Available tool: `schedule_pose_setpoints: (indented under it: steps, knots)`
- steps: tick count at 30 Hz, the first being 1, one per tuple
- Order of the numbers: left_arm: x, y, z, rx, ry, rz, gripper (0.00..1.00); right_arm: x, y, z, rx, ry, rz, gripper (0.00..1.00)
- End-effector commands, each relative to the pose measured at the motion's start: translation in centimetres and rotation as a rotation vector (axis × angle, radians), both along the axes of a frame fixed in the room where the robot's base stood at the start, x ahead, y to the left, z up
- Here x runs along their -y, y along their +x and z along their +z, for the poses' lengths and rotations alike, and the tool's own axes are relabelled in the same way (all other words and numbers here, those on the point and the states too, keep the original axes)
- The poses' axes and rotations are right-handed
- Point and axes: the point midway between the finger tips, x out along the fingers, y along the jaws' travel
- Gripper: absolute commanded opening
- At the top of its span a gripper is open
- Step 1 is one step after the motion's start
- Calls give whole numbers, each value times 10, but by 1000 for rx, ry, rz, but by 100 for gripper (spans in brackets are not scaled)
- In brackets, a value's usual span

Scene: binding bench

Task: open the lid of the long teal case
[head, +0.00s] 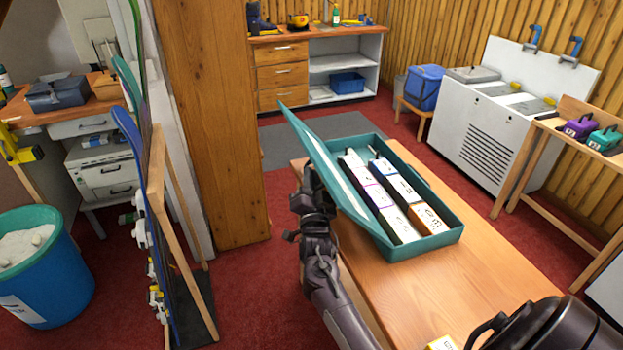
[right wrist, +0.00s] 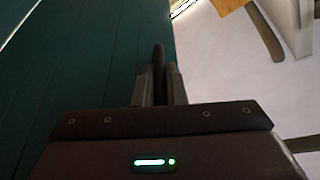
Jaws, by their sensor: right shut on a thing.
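The long teal case (head: 430,247) lies on the wooden bench, its lid (head: 325,165) swung up on the left side and standing tilted. Inside the case are two rows of white-labelled boxes (head: 400,190) with coloured edges. My right gripper (head: 308,176) is at the outer left side of the lid and is shut on the lid. In the right wrist view, the lid's dark teal surface (right wrist: 70,60) fills the left, and the closed fingers (right wrist: 160,80) are at its edge; the exact contact is dark. My left gripper is not in view.
The wooden bench top (head: 470,285) is clear in front of the case, except a small yellow-and-white item (head: 442,343) at the bottom edge. A wooden pillar (head: 210,120) and a ski rack (head: 165,200) stand to the left. A blue bin (head: 45,270) is at far left.

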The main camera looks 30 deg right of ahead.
Motion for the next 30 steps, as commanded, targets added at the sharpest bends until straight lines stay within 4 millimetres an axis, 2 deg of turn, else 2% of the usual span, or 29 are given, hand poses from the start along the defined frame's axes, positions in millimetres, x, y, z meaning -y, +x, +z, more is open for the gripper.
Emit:
schedule_pose_setpoints:
  steps: [8,11,15,21,30]
  knots:
    - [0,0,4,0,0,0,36,3,-1,5,5,19,-2,0]
    - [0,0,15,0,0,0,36,16,-5,21,28,95,-5,0]
    - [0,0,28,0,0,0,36,44,-13,44,68,234,-5,0]
    - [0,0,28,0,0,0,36,77,-22,58,68,235,-2,0]
    - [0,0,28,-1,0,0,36,84,-24,60,67,236,-2,0]
